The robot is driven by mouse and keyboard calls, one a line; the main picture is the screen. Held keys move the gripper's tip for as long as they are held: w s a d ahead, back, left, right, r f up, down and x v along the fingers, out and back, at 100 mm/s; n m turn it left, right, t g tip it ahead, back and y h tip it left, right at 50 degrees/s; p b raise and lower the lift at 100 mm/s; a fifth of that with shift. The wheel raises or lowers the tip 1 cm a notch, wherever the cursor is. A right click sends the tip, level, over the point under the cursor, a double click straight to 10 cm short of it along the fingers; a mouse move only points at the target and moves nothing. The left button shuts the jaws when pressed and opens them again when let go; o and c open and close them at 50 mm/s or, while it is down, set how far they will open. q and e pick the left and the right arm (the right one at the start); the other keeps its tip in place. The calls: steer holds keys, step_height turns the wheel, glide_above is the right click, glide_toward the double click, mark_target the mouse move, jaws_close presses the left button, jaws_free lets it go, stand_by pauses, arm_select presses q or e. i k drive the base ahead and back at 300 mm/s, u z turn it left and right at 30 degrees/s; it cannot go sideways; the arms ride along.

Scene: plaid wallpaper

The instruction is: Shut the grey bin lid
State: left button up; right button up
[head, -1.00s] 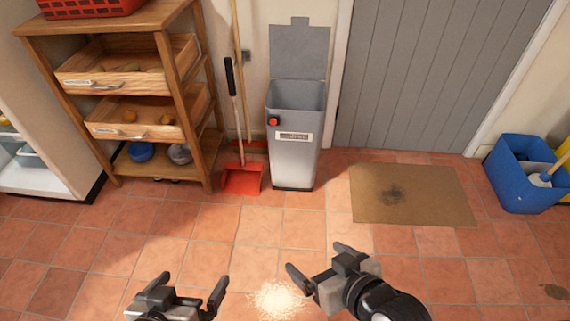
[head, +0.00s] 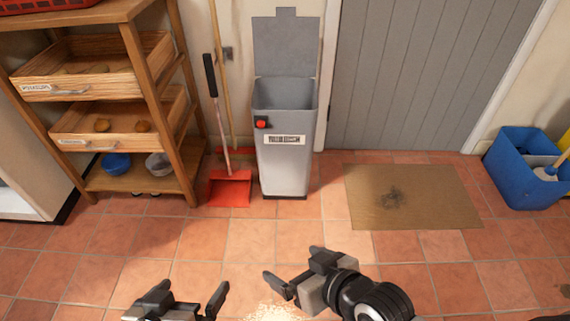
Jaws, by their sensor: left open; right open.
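The grey bin (head: 285,160) stands upright against the wall, with a label and a red button on its front. Its lid (head: 286,42) is open, raised upright behind the bin's mouth. My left gripper (head: 190,294) is open and empty at the bottom of the head view. My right gripper (head: 291,268) is open and empty, to its right. Both grippers are apart from the bin, on the near side of it.
A wooden shelf (head: 160,188) with drawers stands left of the bin. A red dustpan (head: 229,189) and broom are between them. A brown mat (head: 412,200) lies before the grey door (head: 415,75). A blue bucket (head: 522,180) is far right. Tiled floor before the bin is clear.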

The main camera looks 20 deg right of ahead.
mark_target(286, 44)
steer(key=z, duration=1.15)
steer(key=i, duration=1.1)
steer(key=u, duration=0.05)
